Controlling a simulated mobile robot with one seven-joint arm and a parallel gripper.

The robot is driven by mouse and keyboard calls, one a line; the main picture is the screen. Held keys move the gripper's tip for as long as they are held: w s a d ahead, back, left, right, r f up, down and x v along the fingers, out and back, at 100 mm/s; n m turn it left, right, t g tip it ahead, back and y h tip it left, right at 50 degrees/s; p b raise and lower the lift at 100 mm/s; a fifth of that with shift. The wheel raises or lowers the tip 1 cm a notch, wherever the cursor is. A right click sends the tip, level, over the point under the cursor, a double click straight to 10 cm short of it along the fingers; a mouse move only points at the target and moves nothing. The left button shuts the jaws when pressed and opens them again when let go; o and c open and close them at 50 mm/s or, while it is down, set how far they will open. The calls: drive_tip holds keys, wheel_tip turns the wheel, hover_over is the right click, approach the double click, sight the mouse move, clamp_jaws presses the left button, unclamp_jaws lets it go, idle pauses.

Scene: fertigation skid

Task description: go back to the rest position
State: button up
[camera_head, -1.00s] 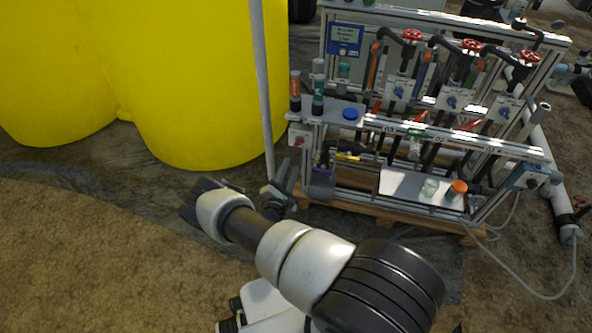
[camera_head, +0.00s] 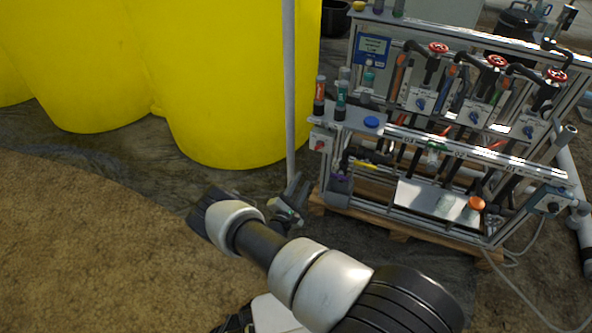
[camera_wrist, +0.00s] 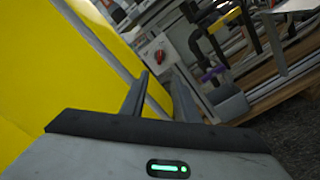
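My gripper (camera_head: 297,192) is at the end of my folded arm, in front of the skid's left end and low over the dark ground sheet. In the wrist view its two fingers (camera_wrist: 160,97) stand apart with an empty gap between them, through which yellow tank and frame show. The fertigation skid (camera_head: 480,150) stands on a wooden pallet to the right of the gripper. The gripper looks apart from the skid, though the exact distance is hard to judge.
Large yellow tanks (camera_head: 225,80) stand behind and left. A thin grey upright pole (camera_head: 289,90) rises just behind my gripper. The skid's pallet edge (camera_head: 400,229) is close on the right. Bare brown ground (camera_head: 90,240) lies free at the left.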

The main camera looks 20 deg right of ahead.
drive_tip(key=s+d+r+m+g+h, duration=0.1)
drive_tip(key=s+d+r+m+g, duration=0.15)
drive_tip(key=r+m+g, duration=0.45)
drive_tip(key=s+d+r+m+g, duration=0.2)
drive_tip(key=s+r+m, duration=0.1)
drive_tip(key=r, duration=0.9)
drive_tip(key=s+d+r+m+g+h, duration=0.1)
drive_tip(key=s+d+r+m+g, duration=0.25)
drive_tip(key=r, duration=0.55)
drive_tip(key=s+a+r+m+t+y, duration=0.25)
drive_tip(key=s+a+r+y, duration=0.4)
drive_tip(key=s+r, duration=0.5)
drive_tip(key=s+a+r+m+t+y, duration=0.1)
drive_tip(key=s+a+r+m+y, duration=0.2)
drive_tip(key=s+a+r+y, duration=0.6)
wheel_tip(320, 180, up, 24)
drive_tip(key=s+d+h+p, duration=0.1)
drive_tip(key=s+h+p, duration=0.1)
drive_tip(key=p, duration=2.1)
drive_tip(key=shift+s+d+r+m+h+p, duration=0.2)
drive_tip(key=shift+s+r+m+h+p, duration=0.1)
drive_tip(key=shift+s+h+p, duration=0.1)
